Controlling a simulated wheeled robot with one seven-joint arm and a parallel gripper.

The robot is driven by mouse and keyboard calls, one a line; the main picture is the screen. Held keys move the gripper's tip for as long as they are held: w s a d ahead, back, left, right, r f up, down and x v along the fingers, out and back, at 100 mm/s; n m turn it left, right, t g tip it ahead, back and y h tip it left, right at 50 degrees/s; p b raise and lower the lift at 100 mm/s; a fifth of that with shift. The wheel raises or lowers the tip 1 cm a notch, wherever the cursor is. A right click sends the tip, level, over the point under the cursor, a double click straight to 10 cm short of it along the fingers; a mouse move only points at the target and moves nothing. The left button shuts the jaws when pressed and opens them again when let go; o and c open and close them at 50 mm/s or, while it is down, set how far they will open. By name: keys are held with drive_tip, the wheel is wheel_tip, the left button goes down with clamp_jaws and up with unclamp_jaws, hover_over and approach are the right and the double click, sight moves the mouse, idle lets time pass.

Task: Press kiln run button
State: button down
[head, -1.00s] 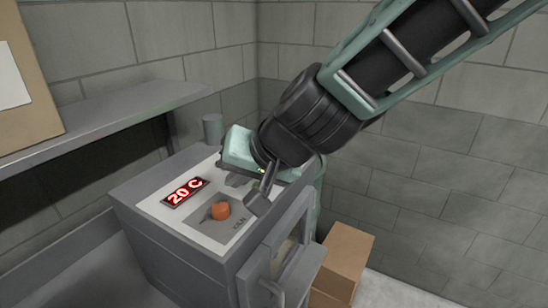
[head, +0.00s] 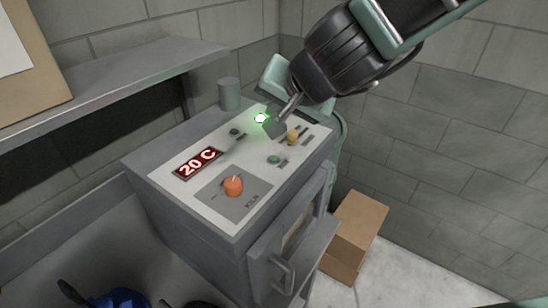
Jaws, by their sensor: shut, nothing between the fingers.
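The grey kiln (head: 240,235) stands in the middle of the head view. Its white top panel (head: 215,215) carries a red "20 C" display (head: 198,163), an orange knob (head: 233,186), a green button (head: 274,159), a small dark button (head: 234,132) and a yellow knob (head: 292,136). A bright green light (head: 260,118) glows near the panel's back. The small labels are unreadable, so I cannot tell which one is the run button. My gripper (head: 273,128) is shut and empty, its tip over the back of the panel beside the light. I cannot tell whether it touches.
A grey shelf (head: 120,85) runs along the left wall, with a brown board at its left end. A grey cylinder (head: 229,94) stands behind the kiln. A cardboard box (head: 355,235) is on the floor at right. The kiln door handle (head: 283,275) sticks out in front.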

drive_tip(key=shift+f+b, duration=4)
drive_tip(key=shift+f, duration=0.2)
drive_tip(key=shift+f, duration=0.1)
drive_tip(key=shift+f+b, duration=0.3)
drive_tip(key=shift+f+b, duration=0.35)
drive_tip(key=shift+f, duration=0.05)
drive_tip(key=shift+r+p, duration=0.85)
drive_tip(key=shift+p, duration=0.1)
wheel_tip(320, 180, up, 5)
drive_tip(key=p, duration=0.5)
